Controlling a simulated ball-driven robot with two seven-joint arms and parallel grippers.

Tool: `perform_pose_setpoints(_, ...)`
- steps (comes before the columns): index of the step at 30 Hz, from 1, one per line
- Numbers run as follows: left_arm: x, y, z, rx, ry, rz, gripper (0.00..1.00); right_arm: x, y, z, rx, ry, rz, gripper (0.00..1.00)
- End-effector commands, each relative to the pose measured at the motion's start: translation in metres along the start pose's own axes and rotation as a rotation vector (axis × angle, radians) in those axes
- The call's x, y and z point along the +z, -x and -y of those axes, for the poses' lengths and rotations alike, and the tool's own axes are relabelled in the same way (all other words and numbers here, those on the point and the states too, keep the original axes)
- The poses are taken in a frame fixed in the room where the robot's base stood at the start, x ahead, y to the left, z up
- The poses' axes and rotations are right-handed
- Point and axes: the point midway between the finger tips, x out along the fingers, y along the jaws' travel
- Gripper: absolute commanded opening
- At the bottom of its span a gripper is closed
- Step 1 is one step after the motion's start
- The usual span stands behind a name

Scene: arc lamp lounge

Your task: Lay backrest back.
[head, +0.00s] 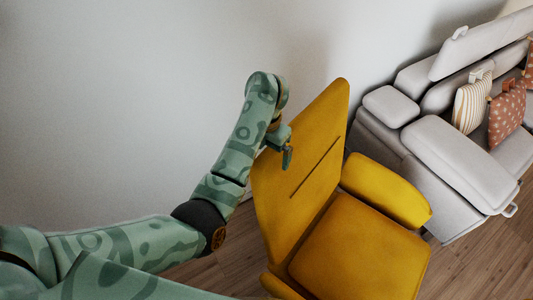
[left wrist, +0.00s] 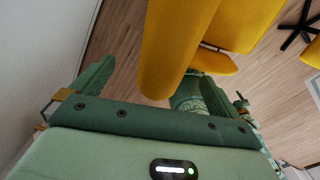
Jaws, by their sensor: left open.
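The yellow chair's backrest (head: 310,160) is tilted in the head view, rising above the yellow seat (head: 355,250). A thin dark slit runs along its face. My left gripper (head: 286,156) is at the upper left part of the backrest. In the left wrist view my left gripper (left wrist: 158,72) is open, with its fingers apart. The backrest (left wrist: 170,45) appears between them, its rounded end near the palm. I cannot tell whether the fingers touch it. My right gripper is not in view.
A yellow armrest (head: 385,190) is right of the backrest. A grey sofa (head: 460,160) with striped and rust-coloured cushions stands further right. A white wall (head: 150,80) is close behind the chair. Wooden floor (head: 480,265) shows at lower right.

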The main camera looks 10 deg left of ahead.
Motion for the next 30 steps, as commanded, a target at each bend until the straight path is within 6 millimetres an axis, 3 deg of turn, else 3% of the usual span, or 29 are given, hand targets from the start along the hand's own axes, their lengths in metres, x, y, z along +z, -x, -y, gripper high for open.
perform_pose_setpoints(8,0.000,-0.001,0.000,0.000,0.000,0.000,0.97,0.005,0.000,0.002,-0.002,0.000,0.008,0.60)
perform_pose_setpoints(14,0.000,-0.001,0.000,-0.001,0.000,0.000,0.42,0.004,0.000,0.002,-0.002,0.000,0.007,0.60)
perform_pose_setpoints(20,0.001,-0.005,-0.014,0.000,0.002,-0.002,0.40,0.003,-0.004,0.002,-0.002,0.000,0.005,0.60)
perform_pose_setpoints(30,0.003,-0.036,-0.112,0.012,0.007,-0.010,0.43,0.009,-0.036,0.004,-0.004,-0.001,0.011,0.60)
